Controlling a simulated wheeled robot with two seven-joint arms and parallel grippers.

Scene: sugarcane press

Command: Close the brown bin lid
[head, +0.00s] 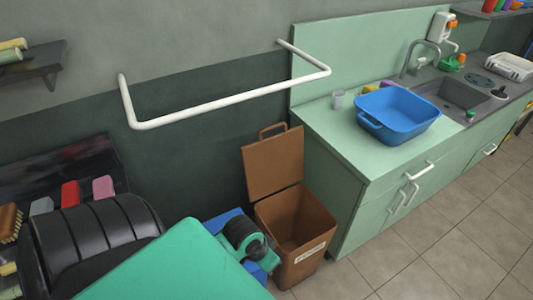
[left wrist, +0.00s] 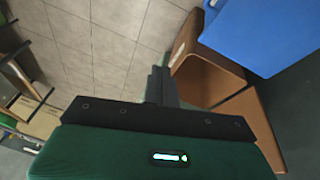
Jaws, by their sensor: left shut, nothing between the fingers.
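The brown bin (head: 297,252) stands on the floor left of the green counter, with a pale label on its front. Its lid (head: 273,163) is open, standing up behind the bin near the wall, with a loop handle (head: 272,129) on its top edge. My left gripper (left wrist: 159,80) is shut and empty in the left wrist view, with the brown bin (left wrist: 207,75) to its right. In the head view, my green and black left wrist is low beside the bin's left side; its fingertips cannot be made out. My right gripper is not in view.
A blue box (head: 222,219) is behind my left wrist, left of the bin. A green counter (head: 345,138) with a blue basin (head: 398,114) is close on the right. A white rail (head: 225,102) juts from the wall above the lid. Tiled floor (head: 420,250) is clear at front right.

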